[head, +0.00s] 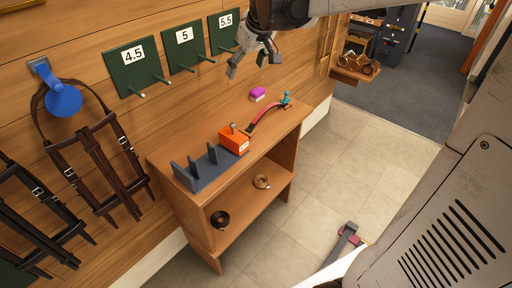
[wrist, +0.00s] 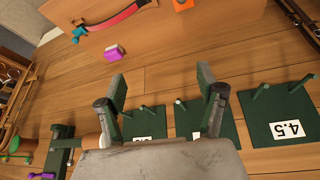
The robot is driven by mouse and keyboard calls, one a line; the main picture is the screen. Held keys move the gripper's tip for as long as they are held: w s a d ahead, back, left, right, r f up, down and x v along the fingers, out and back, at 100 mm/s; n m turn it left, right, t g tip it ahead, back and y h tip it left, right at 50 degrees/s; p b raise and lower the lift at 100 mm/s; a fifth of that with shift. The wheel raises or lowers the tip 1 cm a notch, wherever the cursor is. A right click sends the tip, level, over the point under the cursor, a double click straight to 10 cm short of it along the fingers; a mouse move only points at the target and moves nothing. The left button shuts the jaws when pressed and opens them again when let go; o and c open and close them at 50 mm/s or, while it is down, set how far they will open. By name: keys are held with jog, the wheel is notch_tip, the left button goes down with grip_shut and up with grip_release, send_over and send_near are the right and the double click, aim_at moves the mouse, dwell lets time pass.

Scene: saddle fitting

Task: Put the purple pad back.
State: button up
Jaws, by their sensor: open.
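The purple pad (head: 257,93) is a small block lying on the wooden bench top, close to the wall and near the bench's far end. It also shows in the wrist view (wrist: 114,53), up and to the left of my fingers. My gripper (head: 254,65) is open and empty. In the head view it is above the pad, in front of the wall near the 5.5 board.
Green peg boards labelled 4.5 (head: 124,72), 5 (head: 179,58) and 5.5 (head: 216,42) jut from the wall. Bridles hang left.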

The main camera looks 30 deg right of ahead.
jog(key=s+a+f, duration=0.2)
jog(key=s+a, duration=0.1)
jog(key=s, duration=0.5)
jog(key=s+a+f+m+t, duration=0.1)
jog(key=s+a+f, duration=0.1)
jog(key=s, duration=0.7)
jog(key=s+a+f+m+t, duration=0.1)
jog(key=s+a, duration=0.3)
jog(key=s, duration=0.4)
jog(key=shift+s+f+h, duration=0.3)
jog(key=shift+s+f, duration=0.1)
jog(key=shift+f, duration=0.25)
notch_tip(320, 180, down, 3)
jog(key=b, duration=0.2)
jog(key=shift+r+b, duration=0.15)
jog(key=shift+b, duration=0.25)
jog(key=shift+c, duration=0.4)
